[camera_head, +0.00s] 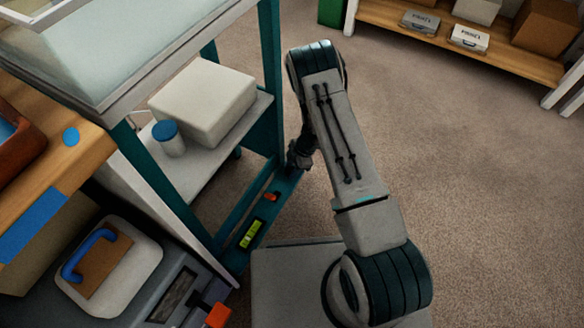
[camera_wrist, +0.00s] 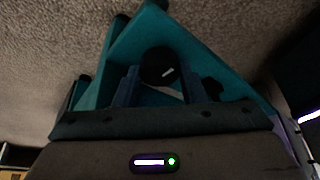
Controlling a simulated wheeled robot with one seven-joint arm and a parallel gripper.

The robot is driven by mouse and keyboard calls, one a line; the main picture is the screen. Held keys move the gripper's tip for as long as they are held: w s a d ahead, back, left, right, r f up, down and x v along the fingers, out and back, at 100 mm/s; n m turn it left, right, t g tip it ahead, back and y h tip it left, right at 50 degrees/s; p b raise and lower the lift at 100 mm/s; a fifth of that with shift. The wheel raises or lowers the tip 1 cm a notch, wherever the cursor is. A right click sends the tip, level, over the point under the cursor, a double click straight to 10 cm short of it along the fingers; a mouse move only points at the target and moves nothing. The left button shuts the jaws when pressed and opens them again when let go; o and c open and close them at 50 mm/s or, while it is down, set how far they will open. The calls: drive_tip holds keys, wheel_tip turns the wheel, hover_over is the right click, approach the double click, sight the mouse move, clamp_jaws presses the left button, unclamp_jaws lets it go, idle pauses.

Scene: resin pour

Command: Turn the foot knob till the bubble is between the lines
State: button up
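The foot knob (camera_wrist: 158,67) is round and black with a short white mark, at the teal frame's corner in the wrist view. My gripper (camera_wrist: 158,78) has one finger on each side of it, close to its edges. Whether the fingers press on the knob cannot be made out. In the head view my gripper (camera_head: 299,158) is low at the teal frame, and the knob is hidden there. The level vial (camera_head: 251,234) is yellow-green and lies on the teal lower rail (camera_head: 232,259). Its bubble is too small to place against the lines.
A small orange-red part (camera_head: 272,196) sits on the rail between vial and gripper. A shelf above holds a white block (camera_head: 203,100) and a blue-lidded jar (camera_head: 168,138). A wooden bench (camera_head: 50,165) stands left. Carpet (camera_head: 460,150) on the right is clear.

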drive_tip(key=shift+r+m+p, duration=0.1)
drive_tip(key=shift+m+p, duration=0.3)
drive_tip(key=shift+p, duration=0.1)
drive_tip(key=shift+s+m+t+p, duration=0.15)
drive_tip(key=shift+m+t+p, duration=0.45)
drive_tip(key=shift+m+p, duration=0.3)
drive_tip(key=m+t, duration=0.1)
drive_tip(key=m, duration=0.2)
drive_tip(key=shift+m, duration=0.3)
drive_tip(key=m+t+b, duration=0.1)
drive_tip(key=m, duration=0.2)
drive_tip(key=m+t+h+b, duration=0.1)
drive_tip(key=m, duration=0.2)
drive_tip(key=shift+s+a+f+h, duration=0.1)
drive_tip(key=shift+s+f+h, duration=0.1)
drive_tip(key=shift+h, duration=0.1)
drive_tip(key=m+h, duration=0.1)
drive_tip(key=m, duration=0.1)
drive_tip(key=m+t, duration=0.1)
drive_tip(key=m, duration=0.2)
drive_tip(key=shift+a+r+h+b, duration=0.1)
drive_tip(key=shift+h+b, duration=0.2)
drive_tip(key=shift+h, duration=0.1)
drive_tip(key=shift+m, duration=0.4)
drive_tip(key=o, duration=1)
